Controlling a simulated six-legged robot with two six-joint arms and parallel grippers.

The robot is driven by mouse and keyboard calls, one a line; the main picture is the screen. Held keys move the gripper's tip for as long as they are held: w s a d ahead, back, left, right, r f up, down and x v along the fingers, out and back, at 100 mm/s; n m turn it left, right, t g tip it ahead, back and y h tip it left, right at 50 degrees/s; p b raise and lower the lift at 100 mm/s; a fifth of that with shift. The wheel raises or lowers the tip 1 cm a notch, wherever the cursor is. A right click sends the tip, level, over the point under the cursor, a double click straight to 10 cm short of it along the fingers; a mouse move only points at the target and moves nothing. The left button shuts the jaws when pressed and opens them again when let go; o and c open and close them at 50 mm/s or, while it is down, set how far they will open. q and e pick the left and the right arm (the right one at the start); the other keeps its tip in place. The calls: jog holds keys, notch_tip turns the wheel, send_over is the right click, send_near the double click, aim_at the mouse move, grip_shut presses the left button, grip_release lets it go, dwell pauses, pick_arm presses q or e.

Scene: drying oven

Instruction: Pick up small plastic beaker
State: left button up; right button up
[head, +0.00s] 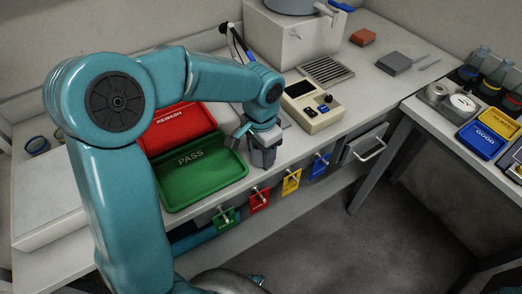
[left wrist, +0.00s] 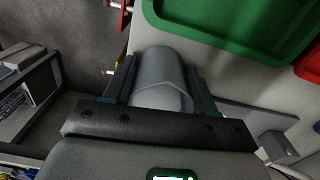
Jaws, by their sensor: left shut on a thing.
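A small grey plastic beaker (left wrist: 162,75) sits between the two fingers of my left gripper (left wrist: 158,88) in the left wrist view. The fingers press on it from both sides, so the gripper is shut on it. In the head view my left gripper (head: 262,158) points down over the bench, just right of the green PASS tray (head: 205,190). The beaker is mostly hidden there by the gripper. I cannot tell whether the beaker touches the bench. My right gripper does not show.
A red REWASH tray (head: 207,113) lies behind the green tray. A beige device (head: 312,107) with a screen stands to the right on the bench. Coloured tags (head: 291,181) hang on the bench front. A side table (head: 430,125) stands at the right with yellow and blue trays.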

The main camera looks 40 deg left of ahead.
pick_arm(q)
notch_tip(320, 180, up, 20)
jog(key=p, duration=0.3)
jog(key=shift+s, duration=0.1)
